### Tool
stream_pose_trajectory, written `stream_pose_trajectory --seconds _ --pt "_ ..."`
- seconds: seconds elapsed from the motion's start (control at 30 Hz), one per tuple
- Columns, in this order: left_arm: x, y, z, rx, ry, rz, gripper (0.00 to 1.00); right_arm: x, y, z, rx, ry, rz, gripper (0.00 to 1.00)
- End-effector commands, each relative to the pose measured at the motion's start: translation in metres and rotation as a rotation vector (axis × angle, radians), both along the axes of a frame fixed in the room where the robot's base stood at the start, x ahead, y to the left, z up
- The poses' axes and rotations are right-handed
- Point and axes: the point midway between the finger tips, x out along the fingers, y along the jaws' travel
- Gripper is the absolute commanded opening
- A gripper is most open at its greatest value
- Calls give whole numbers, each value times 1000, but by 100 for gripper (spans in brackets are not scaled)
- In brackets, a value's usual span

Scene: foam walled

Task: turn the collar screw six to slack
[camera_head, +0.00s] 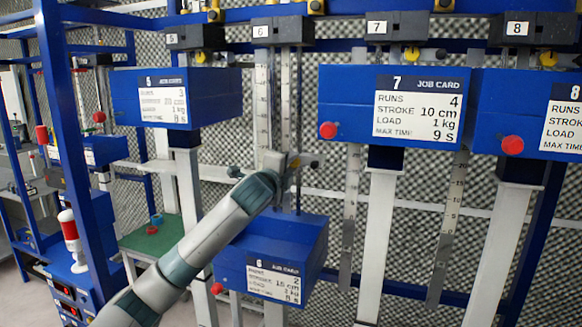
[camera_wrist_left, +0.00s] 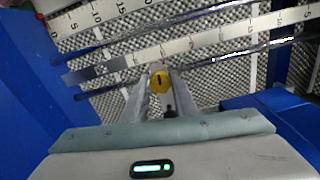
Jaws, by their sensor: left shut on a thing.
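My left arm reaches up from the bottom left of the head view to station six. My left gripper (camera_head: 284,165) is at the rods and scale there; it also shows in the left wrist view (camera_wrist_left: 159,84). Its two fingers are closed on a yellow round screw head with a dark mark, the collar screw (camera_wrist_left: 158,81). In the head view the gripper and wrist hide most of the collar. The blue box with job card six (camera_head: 272,277) is below the gripper, lower than the neighbouring boxes. My right gripper is not in view.
Boxes five (camera_head: 177,96), seven (camera_head: 393,105) and eight (camera_head: 527,112) stand at both sides. Ruler scales (camera_head: 262,105) and rods run beside the gripper. A blue upright post (camera_head: 67,130) is left. Patterned foam (camera_head: 325,200) covers the wall behind.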

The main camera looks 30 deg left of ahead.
Motion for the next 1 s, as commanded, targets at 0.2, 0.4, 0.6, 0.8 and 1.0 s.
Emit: stream_pose_trajectory --seconds 0.2,0.4,0.6,0.8,1.0 --pt "0 0 -3 -200 -46 1 3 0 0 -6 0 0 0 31" --pt "0 0 -4 -385 -91 0 3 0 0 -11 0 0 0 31" --pt "0 -1 -5 -571 -134 1 4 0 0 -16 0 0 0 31" --pt "1 -1 -6 -756 -178 0 4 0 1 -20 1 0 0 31" --pt "1 -2 -6 -940 -222 1 4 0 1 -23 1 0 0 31"
